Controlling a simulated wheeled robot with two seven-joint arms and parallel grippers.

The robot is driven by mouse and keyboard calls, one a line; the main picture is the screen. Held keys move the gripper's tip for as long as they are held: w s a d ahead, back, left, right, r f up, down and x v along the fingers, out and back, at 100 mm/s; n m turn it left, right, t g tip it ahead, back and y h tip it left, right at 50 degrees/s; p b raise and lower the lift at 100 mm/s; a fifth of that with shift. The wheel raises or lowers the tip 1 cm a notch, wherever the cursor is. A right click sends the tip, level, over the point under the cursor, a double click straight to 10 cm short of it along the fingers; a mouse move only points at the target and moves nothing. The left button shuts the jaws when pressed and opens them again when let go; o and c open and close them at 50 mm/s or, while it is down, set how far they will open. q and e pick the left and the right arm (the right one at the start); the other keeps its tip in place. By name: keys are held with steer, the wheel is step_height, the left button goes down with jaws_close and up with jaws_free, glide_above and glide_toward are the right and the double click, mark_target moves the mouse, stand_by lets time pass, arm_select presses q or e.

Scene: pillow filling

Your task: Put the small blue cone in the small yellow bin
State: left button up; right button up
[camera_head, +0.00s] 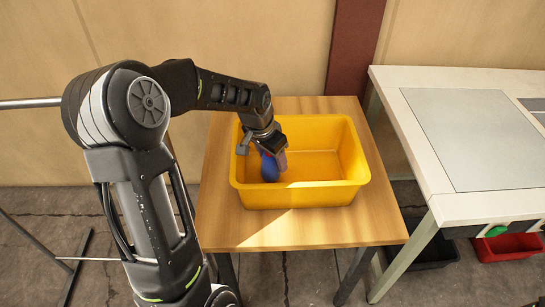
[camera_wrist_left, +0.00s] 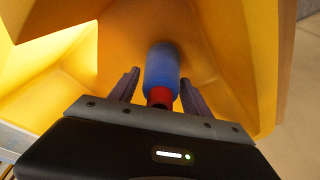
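The yellow bin (camera_head: 310,196) stands on a wooden table. A blue piece with a rounded end (camera_head: 270,170) shows inside the bin, at its left side; I take it for the blue cone. In the left wrist view the blue piece (camera_wrist_left: 161,72) has a red end nearest the gripper. My left gripper (camera_head: 263,150) reaches down into the bin. In the left wrist view its fingers (camera_wrist_left: 159,86) stand apart on either side of the piece, with visible gaps. Whether the piece rests on the bin floor is hard to tell. My right gripper is not in view.
The wooden table (camera_head: 250,230) has bare wood in front of the bin. A white workbench (camera_head: 440,180) stands to the right. A red bin (camera_head: 508,246) and a black bin (camera_head: 432,254) are beneath it. A wall is close behind the table.

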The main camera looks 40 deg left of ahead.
mark_target(264, 173)
arm_select(q)
steer(key=shift+o, duration=0.4)
steer(key=shift+r, duration=0.1)
steer(key=shift+r, duration=0.2)
steer(key=shift+s+r, duration=0.1)
steer(key=shift+r, duration=0.2)
steer(key=v, duration=1.1)
steer(key=shift+r, duration=0.15)
